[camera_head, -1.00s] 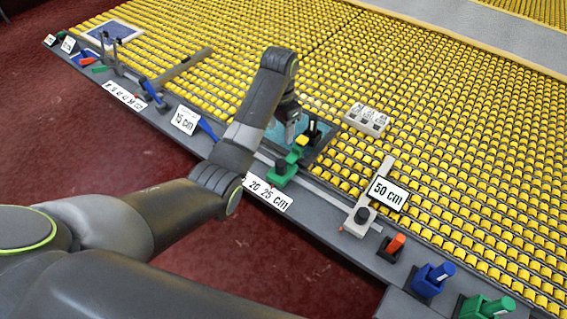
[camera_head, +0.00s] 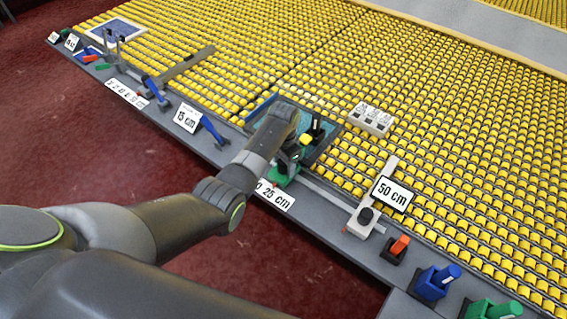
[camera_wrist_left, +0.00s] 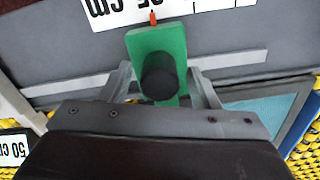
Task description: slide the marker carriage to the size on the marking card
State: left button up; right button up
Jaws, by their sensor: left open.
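The green marker carriage (camera_head: 284,178) sits on the pale rail along the front ledge, partly hidden by my left gripper (camera_head: 291,158) in the head view. In the left wrist view the carriage (camera_wrist_left: 150,42) is a green plate with a black round knob (camera_wrist_left: 158,75) and a small orange pointer at the white scale strip (camera_wrist_left: 215,8). My left gripper (camera_wrist_left: 163,88) is open, with one finger on each side of the carriage and knob; I cannot tell whether they touch. My right gripper is not in view.
A "50 cm" card (camera_head: 393,194) stands by a pale block with a dark knob (camera_head: 365,217). A "15 cm" card (camera_head: 187,118) and blue lever (camera_head: 213,130) are to the left. Orange (camera_head: 399,246), blue (camera_head: 436,282) and green holders line the right. Yellow rollers fill the back.

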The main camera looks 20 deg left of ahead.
pick_arm(q)
jog(key=shift+f, duration=0.25)
jog(key=shift+c, duration=0.4)
grip_shut()
jog(key=w+a, duration=0.1)
jog(key=a, duration=0.1)
jog(key=w+a+b, duration=0.1)
jog(key=a, duration=0.2)
jog(key=w+a, duration=0.1)
jog(key=a, duration=0.2)
jog(key=shift+w+a+f+b, duration=0.1)
jog(key=shift+a+b, duration=0.1)
jog(key=shift+b, duration=0.1)
jog(key=shift+w+a, duration=0.2)
jog(key=shift+a, duration=0.4)
jog(key=shift+r, duration=0.25)
jog(key=shift+a, duration=0.1)
